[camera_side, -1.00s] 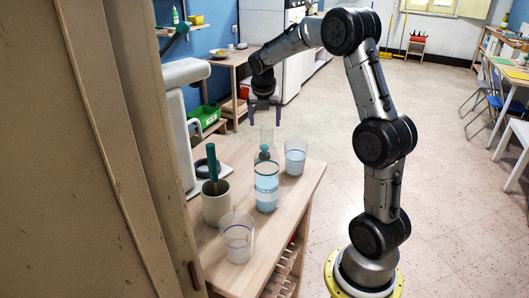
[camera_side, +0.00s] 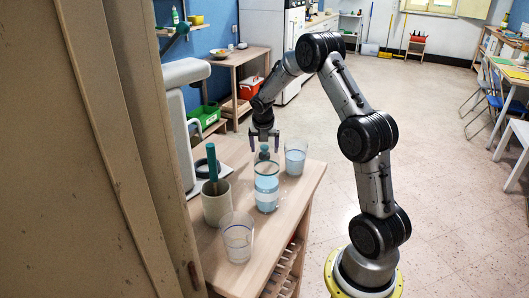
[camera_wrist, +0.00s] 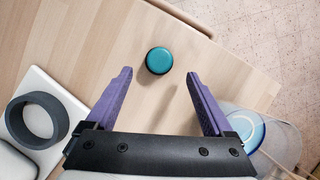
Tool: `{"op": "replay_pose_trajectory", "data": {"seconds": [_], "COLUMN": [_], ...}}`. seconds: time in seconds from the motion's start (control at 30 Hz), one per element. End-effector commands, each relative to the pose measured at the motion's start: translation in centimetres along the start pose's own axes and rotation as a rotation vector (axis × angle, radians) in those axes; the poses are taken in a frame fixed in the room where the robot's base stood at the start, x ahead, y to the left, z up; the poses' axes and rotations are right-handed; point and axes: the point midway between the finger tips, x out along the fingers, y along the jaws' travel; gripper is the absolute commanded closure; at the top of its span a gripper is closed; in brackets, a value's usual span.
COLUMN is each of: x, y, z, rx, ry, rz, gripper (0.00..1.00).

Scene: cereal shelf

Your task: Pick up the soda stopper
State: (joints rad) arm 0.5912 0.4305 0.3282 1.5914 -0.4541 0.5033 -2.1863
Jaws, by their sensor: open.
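The soda stopper (camera_wrist: 159,60) is a small round teal cap with a dark side, standing on the wooden table in the wrist view. In the side view the stopper (camera_side: 264,149) shows just behind a tall glass, partly hidden. My gripper (camera_wrist: 159,74) is open and points down, with its purple fingers spread to the left and right of the stopper. In the side view my gripper (camera_side: 265,149) is low over the table around the stopper's place.
A blue-filled glass (camera_side: 266,190) stands in front of the stopper, and another (camera_side: 295,160) stands to its right. A white machine (camera_side: 182,110) is at the left.

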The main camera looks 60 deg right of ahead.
Motion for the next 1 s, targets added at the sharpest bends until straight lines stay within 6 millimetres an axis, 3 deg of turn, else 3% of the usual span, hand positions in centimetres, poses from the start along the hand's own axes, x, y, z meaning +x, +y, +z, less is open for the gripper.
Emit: {"op": "replay_pose_trajectory", "data": {"seconds": [0.2, 0.5, 1.0], "x": [2.9, 3.4, 3.3], "y": [0.1, 0.2, 0.2], "z": [0.1, 0.2, 0.1], "rx": [0.001, 0.0, 0.0], "ry": [0.001, -0.001, -0.001], "rz": [-0.001, 0.001, 0.001], "gripper": [0.13, 0.13, 1.0]}}
